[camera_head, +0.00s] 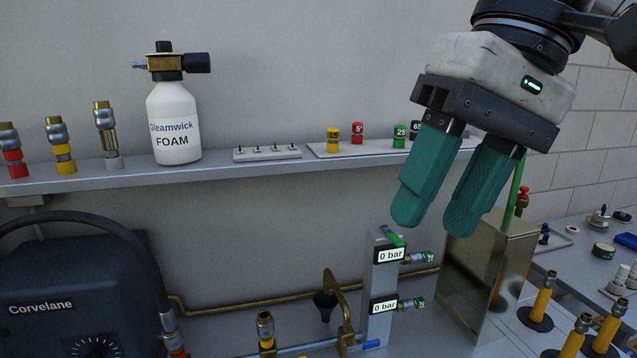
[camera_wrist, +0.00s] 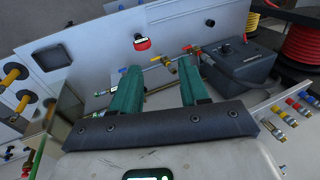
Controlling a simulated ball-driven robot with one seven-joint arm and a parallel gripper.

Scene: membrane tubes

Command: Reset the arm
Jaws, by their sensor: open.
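My gripper (camera_head: 433,222) hangs at the upper right in the head view, with two green fingers pointing down and slightly left. The fingers are apart with nothing between them. It is in front of the shelf's right end and above the grey post with two "0 bar" displays (camera_head: 382,290). In the wrist view my gripper (camera_wrist: 158,80) also shows open and empty, with a red round part (camera_wrist: 142,44) beyond the fingertips.
A shelf (camera_head: 240,177) holds a foam bottle (camera_head: 175,120), brass nozzles (camera_head: 60,145) and small coloured caps (camera_head: 358,133). A metal box (camera_head: 480,285) stands below my gripper. A dark Corvelane unit (camera_head: 70,280) is at lower left. Yellow-handled nozzles (camera_head: 540,300) stand at right.

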